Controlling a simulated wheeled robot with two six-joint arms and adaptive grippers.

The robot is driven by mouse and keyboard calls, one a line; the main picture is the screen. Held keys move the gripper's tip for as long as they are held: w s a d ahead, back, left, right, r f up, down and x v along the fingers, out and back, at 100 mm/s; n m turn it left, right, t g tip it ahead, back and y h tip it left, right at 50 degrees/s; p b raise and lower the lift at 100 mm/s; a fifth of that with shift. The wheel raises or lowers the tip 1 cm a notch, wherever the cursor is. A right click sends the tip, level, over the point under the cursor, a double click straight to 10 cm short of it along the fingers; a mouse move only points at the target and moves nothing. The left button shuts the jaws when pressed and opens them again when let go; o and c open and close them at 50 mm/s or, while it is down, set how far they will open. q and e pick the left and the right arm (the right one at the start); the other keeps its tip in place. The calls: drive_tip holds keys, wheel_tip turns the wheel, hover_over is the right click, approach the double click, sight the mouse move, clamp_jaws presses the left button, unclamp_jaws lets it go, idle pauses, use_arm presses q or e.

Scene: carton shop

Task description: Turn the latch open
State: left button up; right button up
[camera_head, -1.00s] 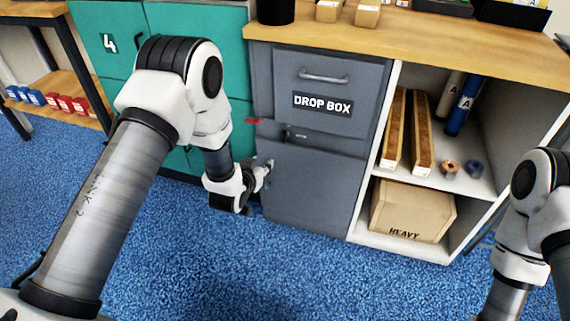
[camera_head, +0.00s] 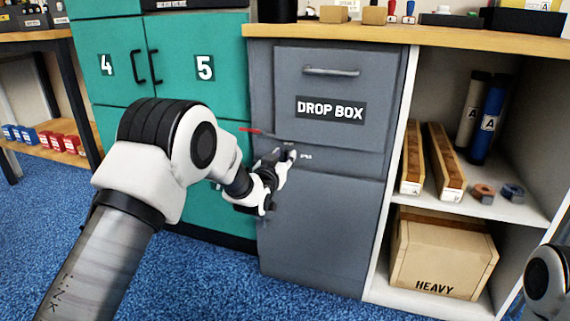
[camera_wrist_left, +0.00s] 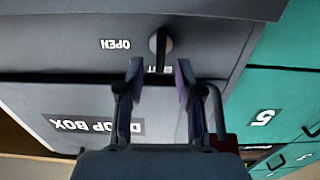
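The latch (camera_wrist_left: 160,42) is a small dark knob with a short lever on the grey drop box front (camera_head: 318,225). In the left wrist view, which is upside down, its lever points down the picture, toward a partly hidden label. An "OPEN" label (camera_wrist_left: 116,44) sits to its left. My left gripper (camera_wrist_left: 159,66) is open, its two fingertips on either side of the lever's end; I cannot tell whether they touch it. In the head view the left gripper (camera_head: 290,158) is at the box front and largely hides the latch. My right gripper is out of view.
A red tab (camera_head: 250,131) sits left of the latch. Teal lockers (camera_head: 205,105) stand left of the drop box. An open shelf with a "HEAVY" carton (camera_head: 440,265) is on the right. A wooden worktop (camera_head: 400,38) runs above.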

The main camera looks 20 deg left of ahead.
use_arm(q)
drive_tip(key=shift+w+f, duration=0.1)
drive_tip(key=shift+w, duration=0.75)
drive_tip(key=shift+s, duration=0.1)
clamp_jaws()
drive_tip(key=shift+r, duration=0.2)
